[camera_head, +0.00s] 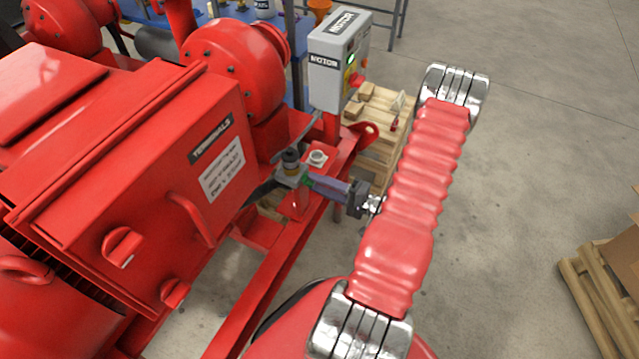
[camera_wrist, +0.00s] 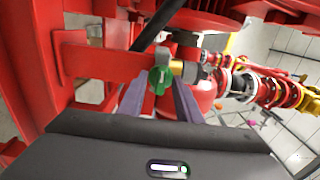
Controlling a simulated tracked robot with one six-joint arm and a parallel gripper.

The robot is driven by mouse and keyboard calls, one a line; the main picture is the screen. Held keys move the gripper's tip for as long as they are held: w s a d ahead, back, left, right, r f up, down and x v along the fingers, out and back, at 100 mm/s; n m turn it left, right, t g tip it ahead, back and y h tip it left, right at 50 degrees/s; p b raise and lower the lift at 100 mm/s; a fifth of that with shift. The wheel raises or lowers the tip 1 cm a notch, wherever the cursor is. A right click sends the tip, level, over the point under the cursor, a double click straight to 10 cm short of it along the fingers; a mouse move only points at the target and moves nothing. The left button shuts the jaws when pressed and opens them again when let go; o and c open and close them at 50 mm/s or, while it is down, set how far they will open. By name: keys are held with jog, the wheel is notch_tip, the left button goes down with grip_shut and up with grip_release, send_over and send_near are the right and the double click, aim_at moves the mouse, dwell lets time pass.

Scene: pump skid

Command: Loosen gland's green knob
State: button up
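The gland's green knob (camera_wrist: 160,80) shows in the wrist view, with a brass fitting (camera_wrist: 178,68) and grey metal beside it. My gripper (camera_wrist: 160,90) has one finger on each side of the knob, with the tips close to its edges. I cannot tell whether the fingers touch it. In the head view my gripper (camera_head: 308,181) reaches from the right to the grey gland fitting (camera_head: 291,172) beside the red terminal box.
The red terminal box (camera_head: 150,175) with its handle stands left of my gripper. A red frame rail (camera_head: 270,280) runs below. A grey motor control box (camera_head: 338,65) stands behind. Wooden pallets (camera_head: 375,130) lie beyond, and open floor (camera_head: 530,180) is at right.

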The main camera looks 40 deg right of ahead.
jog(key=v, duration=1.3)
jog(key=shift+s, duration=0.3)
dwell(0.5)
